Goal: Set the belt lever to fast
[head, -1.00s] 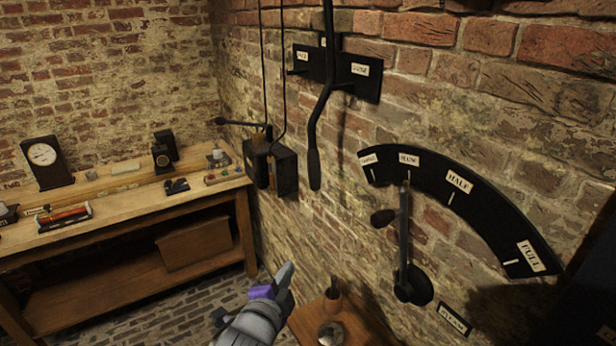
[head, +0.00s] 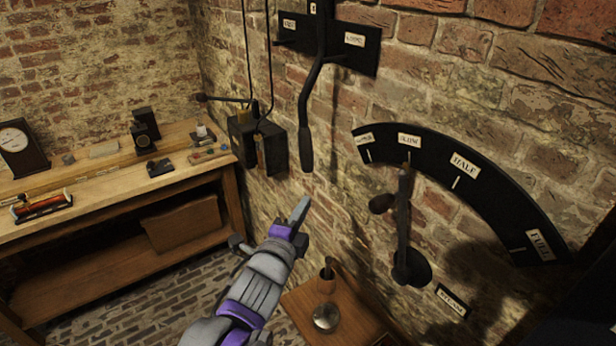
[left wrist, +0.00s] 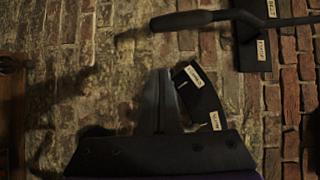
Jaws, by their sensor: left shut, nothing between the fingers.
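The belt lever (head: 308,125) is a long, bent black bar hanging on the brick wall with a dark grip at its lower end. It passes in front of a black plate (head: 371,58) between two small labels; the left one (head: 289,23) seems to read FAST, the right one (head: 354,40) LOOSE. My left gripper (head: 302,205) is shut and empty, below the lever's grip and apart from it. In the left wrist view its shut fingers (left wrist: 165,95) point at the wall, with the lever grip (left wrist: 180,20) above them. My right gripper is not in view.
A steam lever (head: 403,225) with a black curved scale (head: 510,200) is on the wall at right. A black box (head: 258,143) with cords and a side handle is left of the belt lever. A small wooden table (head: 365,320) stands below; a workbench (head: 110,200) is at left.

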